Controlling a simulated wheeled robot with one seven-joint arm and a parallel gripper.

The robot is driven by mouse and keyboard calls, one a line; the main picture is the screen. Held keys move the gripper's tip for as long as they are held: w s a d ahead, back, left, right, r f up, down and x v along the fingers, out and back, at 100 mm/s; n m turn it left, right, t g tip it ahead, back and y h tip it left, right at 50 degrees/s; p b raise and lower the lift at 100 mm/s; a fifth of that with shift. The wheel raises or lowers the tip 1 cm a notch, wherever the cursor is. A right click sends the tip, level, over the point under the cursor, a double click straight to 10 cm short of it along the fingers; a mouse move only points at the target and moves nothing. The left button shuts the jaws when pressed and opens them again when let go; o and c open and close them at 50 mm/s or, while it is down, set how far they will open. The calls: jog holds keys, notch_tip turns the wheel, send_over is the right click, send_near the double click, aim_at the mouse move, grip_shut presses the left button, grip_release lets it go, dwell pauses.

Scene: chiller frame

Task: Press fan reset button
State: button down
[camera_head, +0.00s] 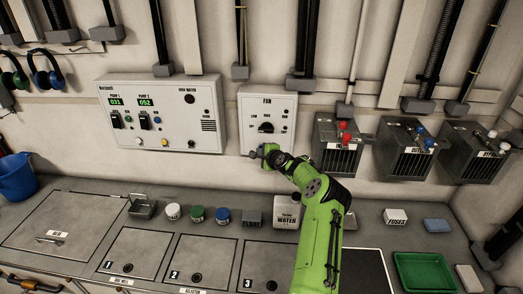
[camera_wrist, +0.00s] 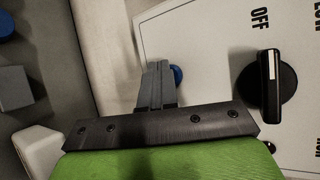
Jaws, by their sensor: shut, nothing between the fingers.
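The white FAN panel (camera_head: 267,107) hangs on the wall in the middle of the head view. Its black rotary knob (camera_head: 266,127) also shows in the wrist view (camera_wrist: 267,84), near the word OFF. A blue button (camera_wrist: 177,74) peeks out just beside and behind my fingertips in the wrist view. It is partly covered there, and I cannot make it out in the head view. My gripper (camera_head: 256,152) is shut and empty at the panel's lower edge. The fingers (camera_wrist: 155,85) point toward the panel beside the blue button. I cannot tell whether they touch it.
A pump control panel (camera_head: 160,115) hangs to the left. Grey metal boxes (camera_head: 338,150) with connectors hang to the right. The counter below holds a WATER container (camera_head: 287,212), several lidded jars (camera_head: 197,213) and a green tray (camera_head: 424,270).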

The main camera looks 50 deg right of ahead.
jog(key=shift+s+a+p, duration=0.3)
jog(key=shift+s+a, duration=0.25)
jog(key=shift+a, duration=0.1)
jog(key=shift+s+a+p, duration=0.35)
jog(key=shift+s+a, duration=0.45)
jog(key=shift+a, duration=0.2)
jog(key=shift+s+a+p, duration=0.3)
jog(key=shift+s+a, duration=0.5)
jog(key=shift+a, duration=0.15)
